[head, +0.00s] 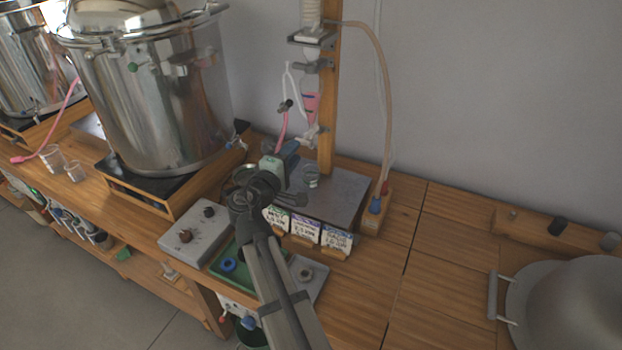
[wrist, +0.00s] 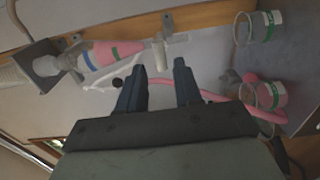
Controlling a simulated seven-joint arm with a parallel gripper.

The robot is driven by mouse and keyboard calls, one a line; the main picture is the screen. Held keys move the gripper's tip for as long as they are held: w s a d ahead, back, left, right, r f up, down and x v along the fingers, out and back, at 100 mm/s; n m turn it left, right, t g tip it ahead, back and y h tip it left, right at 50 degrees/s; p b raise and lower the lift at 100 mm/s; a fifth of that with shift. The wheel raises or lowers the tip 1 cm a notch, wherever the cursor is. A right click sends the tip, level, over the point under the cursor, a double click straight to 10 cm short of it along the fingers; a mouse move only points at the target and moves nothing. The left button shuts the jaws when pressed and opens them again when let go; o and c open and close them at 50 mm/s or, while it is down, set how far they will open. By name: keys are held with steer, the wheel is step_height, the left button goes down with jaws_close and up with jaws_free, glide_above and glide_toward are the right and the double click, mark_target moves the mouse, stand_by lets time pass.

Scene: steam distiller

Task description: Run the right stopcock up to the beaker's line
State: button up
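The pink-filled separator (head: 312,104) hangs on the wooden post; in the wrist view the pink vessel (wrist: 103,52) has green and blue bands. A pale fitting (wrist: 160,50) sits at its outlet end; I cannot tell whether this is the right stopcock's handle. A dark knob (head: 285,105) sits left of the separator, above a pink hose. My gripper (wrist: 162,76) is open, its fingers apart and empty, near the outlet. One glass beaker (wrist: 262,95) holds pink liquid; another (wrist: 258,27) looks empty. Both have green labels; their fill lines are unclear.
A large steel pot (head: 150,95) stands at the left. Several label cards (head: 306,230) stand along the front of the grey plate (head: 340,195). A grey switch box (head: 196,232) and green tray (head: 228,268) are nearby. The wooden bench at right (head: 445,270) is mostly clear.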

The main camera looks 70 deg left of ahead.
steer(key=shift+x, duration=2.25)
steer(key=c, duration=0.5)
steer(key=shift+n, duration=1.2)
